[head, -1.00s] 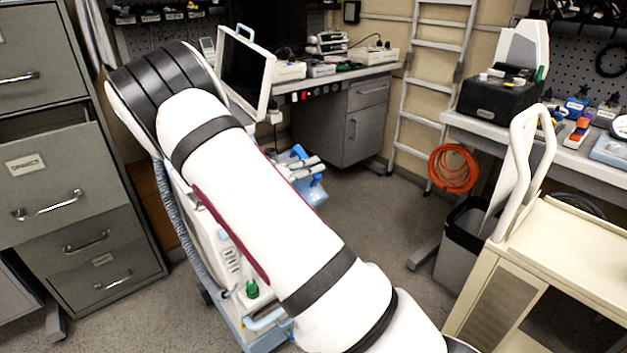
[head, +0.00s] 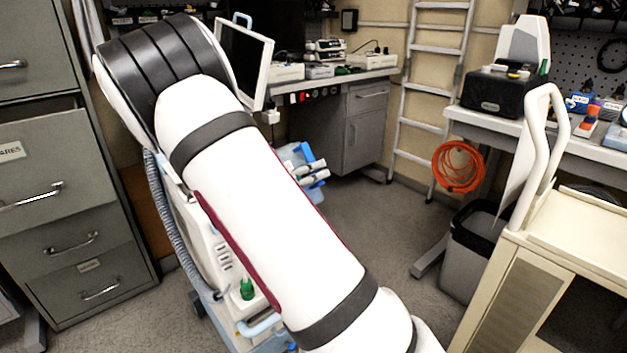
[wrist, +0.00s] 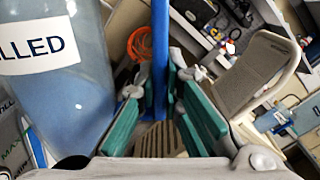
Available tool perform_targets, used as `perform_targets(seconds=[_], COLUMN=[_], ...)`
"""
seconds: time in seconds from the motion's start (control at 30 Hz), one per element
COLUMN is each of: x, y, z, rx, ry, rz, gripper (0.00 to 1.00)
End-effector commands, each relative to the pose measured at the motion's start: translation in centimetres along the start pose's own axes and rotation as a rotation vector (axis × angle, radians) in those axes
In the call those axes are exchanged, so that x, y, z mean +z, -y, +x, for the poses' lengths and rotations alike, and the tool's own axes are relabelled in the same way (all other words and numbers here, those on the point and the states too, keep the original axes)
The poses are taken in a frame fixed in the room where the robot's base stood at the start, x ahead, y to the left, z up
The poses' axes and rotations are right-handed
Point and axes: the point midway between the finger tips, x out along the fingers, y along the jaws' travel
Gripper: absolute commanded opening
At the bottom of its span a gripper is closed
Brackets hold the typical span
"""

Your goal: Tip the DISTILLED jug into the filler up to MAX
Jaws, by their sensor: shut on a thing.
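The DISTILLED jug (wrist: 60,95) fills the left of the wrist view, translucent and bluish, with "LLED" readable on its white label. My gripper (wrist: 160,115) has its green-padded fingers shut around an upright blue bar, the jug's handle (wrist: 160,50). In the head view, part of the jug (head: 290,154) shows just right of my arm, with grey finger parts beside it; my arm hides the rest. A surface with green "MAX" lettering (wrist: 14,156), seemingly the filler, shows at the wrist view's lower left, mostly hidden by the jug.
A pale wheeled machine (head: 215,250) with a green fitting (head: 247,289) stands behind my arm. Grey drawers (head: 75,190) are left, a cream cart (head: 545,265) and bin (head: 475,255) right. Floor (head: 375,235) between is clear.

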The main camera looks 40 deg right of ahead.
Motion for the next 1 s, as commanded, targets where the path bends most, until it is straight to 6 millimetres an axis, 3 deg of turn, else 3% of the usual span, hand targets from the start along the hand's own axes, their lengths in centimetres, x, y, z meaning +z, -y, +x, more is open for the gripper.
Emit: perform_targets(seconds=[0.17,0.5,1.0], x=[-0.7,2.0,2.5], y=[-0.4,0.2,0.3], z=[0.1,0.0,0.0], rx=[-0.002,0.0,-0.001], ry=[0.0,0.003,0.003], rz=[0.08,0.449,0.508], gripper=[0.0,0.0,0.0])
